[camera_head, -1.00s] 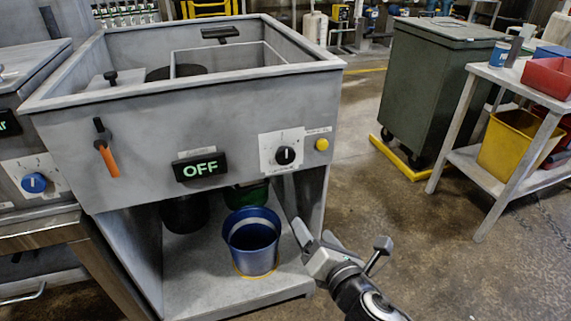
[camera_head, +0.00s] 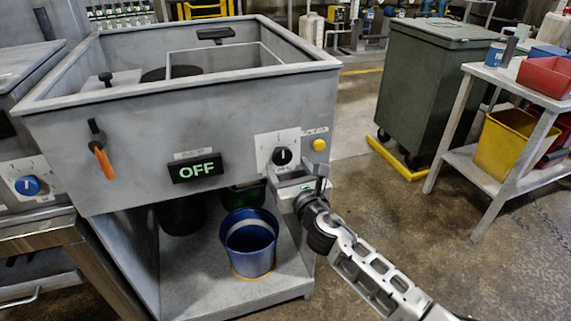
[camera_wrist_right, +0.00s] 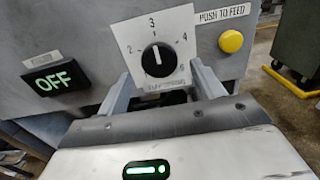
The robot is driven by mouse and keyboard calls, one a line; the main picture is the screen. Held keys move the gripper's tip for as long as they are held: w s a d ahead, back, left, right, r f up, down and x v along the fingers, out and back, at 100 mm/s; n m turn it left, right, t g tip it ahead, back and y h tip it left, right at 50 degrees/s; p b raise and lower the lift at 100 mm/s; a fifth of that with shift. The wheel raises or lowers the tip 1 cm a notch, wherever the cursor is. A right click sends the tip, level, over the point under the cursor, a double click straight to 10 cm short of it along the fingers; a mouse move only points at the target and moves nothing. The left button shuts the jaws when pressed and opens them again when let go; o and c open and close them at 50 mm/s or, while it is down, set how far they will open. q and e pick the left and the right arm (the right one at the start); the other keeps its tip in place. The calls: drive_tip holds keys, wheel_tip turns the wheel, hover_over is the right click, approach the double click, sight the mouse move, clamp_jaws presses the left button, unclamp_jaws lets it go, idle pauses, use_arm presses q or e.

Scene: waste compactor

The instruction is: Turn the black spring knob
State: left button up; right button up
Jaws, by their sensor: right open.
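The black spring knob (camera_head: 282,156) sits on a white numbered plate on the front of the grey compactor (camera_head: 120,140). In the right wrist view the knob (camera_wrist_right: 158,60) has its white mark pointing up at 3, with 2 and 4 to either side. My right gripper (camera_head: 294,172) is just below the knob in the head view. In the right wrist view its two fingers (camera_wrist_right: 160,82) are apart, one at each lower side of the plate, and nothing is between them. My left gripper is not in view.
A display reading OFF (camera_head: 195,168) is left of the knob. A yellow button (camera_head: 319,144) marked PUSH TO FEED is close on the right. An orange-handled lever (camera_head: 104,160) hangs further left. A blue bucket (camera_head: 250,245) stands on the shelf below.

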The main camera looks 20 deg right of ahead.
sight(281, 154)
drive_tip(key=shift+w, duration=1.35)
drive_tip(key=c, duration=1)
drive_tip(key=shift+o, duration=0.2)
